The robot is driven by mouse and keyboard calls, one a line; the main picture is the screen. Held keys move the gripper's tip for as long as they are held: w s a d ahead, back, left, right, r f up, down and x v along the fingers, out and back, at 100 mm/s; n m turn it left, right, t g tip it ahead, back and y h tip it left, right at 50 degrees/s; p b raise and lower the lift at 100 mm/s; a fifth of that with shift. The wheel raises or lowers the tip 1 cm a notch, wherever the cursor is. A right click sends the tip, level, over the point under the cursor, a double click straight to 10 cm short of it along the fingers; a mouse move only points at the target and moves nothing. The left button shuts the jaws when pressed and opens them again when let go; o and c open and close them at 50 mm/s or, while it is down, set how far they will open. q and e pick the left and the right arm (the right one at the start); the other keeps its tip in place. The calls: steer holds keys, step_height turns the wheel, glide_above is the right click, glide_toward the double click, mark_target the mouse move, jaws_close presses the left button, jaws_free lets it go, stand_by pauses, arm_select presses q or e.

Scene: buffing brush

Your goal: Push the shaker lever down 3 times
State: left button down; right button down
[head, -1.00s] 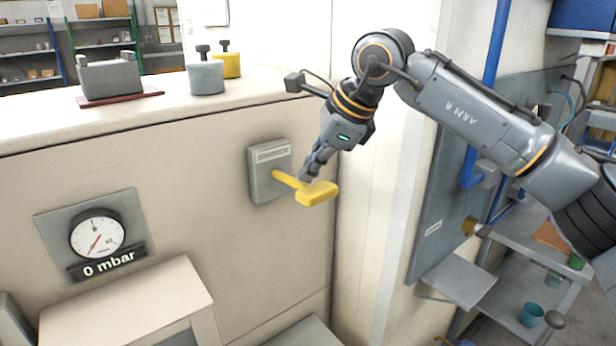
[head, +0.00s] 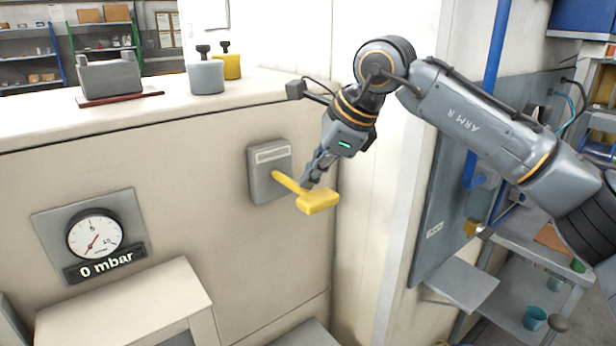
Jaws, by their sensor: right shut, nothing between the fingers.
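The shaker lever (head: 318,201) is a yellow bar with a broad end. It sticks out from a grey wall box (head: 268,165) with a label plate on top, and it slopes slightly down to the right. My right gripper (head: 308,184) is shut and empty. Its fingertips are at the top of the lever, near the broad end, and seem to touch it. The fingers hide a small part of the lever. My left gripper is not in view.
A pressure gauge (head: 95,234) reading 0 mbar is on the wall at left. Grey and yellow weights (head: 205,76) and a grey block (head: 110,75) stand on the ledge above. A beige box (head: 125,300) juts out below the gauge. A grey shelf (head: 462,283) is at right.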

steer(key=shift+d+f+b, duration=0.1)
steer(key=shift+f+b, duration=0.2)
steer(key=shift+f, duration=0.15)
stand_by(0.7)
steer(key=shift+w+a+r+p, duration=0.1)
steer(key=shift+w+r+p, duration=0.05)
steer(key=shift+r+p, duration=0.6)
steer(key=shift+w+a+r+p, duration=0.1)
steer(key=shift+w+r+p, duration=0.05)
steer(key=shift+r+p, duration=0.6)
steer(key=shift+w+a+r+p, duration=0.1)
steer(key=shift+w+r+p, duration=0.05)
steer(key=shift+r+p, duration=0.6)
steer(key=shift+r, duration=0.15)
steer(key=r+p, duration=0.3)
steer(key=w+a+r+p, duration=0.1)
steer(key=shift+r+p, duration=0.3)
steer(key=shift+r, duration=0.1)
steer(key=shift+d, duration=0.1)
stand_by(0.5)
